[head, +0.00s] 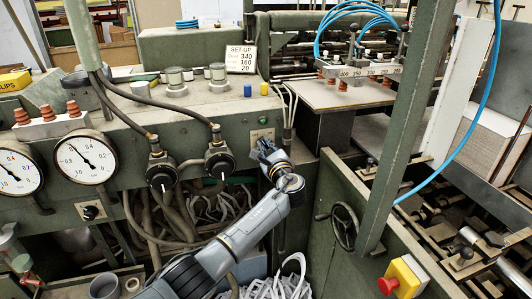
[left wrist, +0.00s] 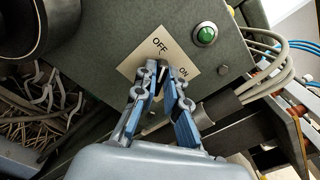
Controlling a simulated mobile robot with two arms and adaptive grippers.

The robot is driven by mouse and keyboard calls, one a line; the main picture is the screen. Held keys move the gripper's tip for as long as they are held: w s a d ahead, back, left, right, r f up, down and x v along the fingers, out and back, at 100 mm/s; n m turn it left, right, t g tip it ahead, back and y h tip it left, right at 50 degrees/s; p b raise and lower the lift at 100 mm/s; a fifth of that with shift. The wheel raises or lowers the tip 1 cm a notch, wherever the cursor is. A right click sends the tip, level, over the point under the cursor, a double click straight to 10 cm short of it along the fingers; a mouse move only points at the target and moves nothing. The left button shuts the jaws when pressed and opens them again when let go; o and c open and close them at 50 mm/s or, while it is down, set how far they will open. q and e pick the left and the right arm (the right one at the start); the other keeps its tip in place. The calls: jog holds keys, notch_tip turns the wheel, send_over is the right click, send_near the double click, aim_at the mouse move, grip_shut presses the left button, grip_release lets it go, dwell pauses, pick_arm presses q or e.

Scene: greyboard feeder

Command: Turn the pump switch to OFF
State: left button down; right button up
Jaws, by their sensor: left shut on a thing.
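The pump switch sits on a pale plate (left wrist: 136,66) marked OFF and ON, fixed to the green machine panel. The plate also shows in the head view (head: 262,134). My left gripper (left wrist: 163,70) is shut on the switch, its blue-grey fingers on either side of it. The fingers hide most of the switch, so I cannot tell which way it points. In the left wrist view OFF stands just above the fingertips and ON to their right. In the head view my left gripper (head: 262,151) reaches the panel from below. My right gripper is not in view.
A green button (left wrist: 205,34) is beside the plate. Grey cables (left wrist: 268,75) run close to the gripper's right. In the head view, two black valve knobs (head: 219,163) are left of the gripper, and a handwheel (head: 345,226) is at lower right. Pale strips fill the space below.

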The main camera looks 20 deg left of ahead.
pick_arm(q)
jog(key=shift+a+n+b, duration=0.1)
jog(key=shift+n+b, duration=0.9)
jog(key=shift+n, duration=0.4)
jog(key=shift+r, duration=0.1)
jog(key=c, duration=1.4)
grip_release()
jog(key=shift+w, duration=0.1)
jog(key=shift+f, duration=0.2)
jog(key=shift+s+d, duration=0.2)
jog(key=shift+s, duration=0.1)
jog(key=v, duration=1.1)
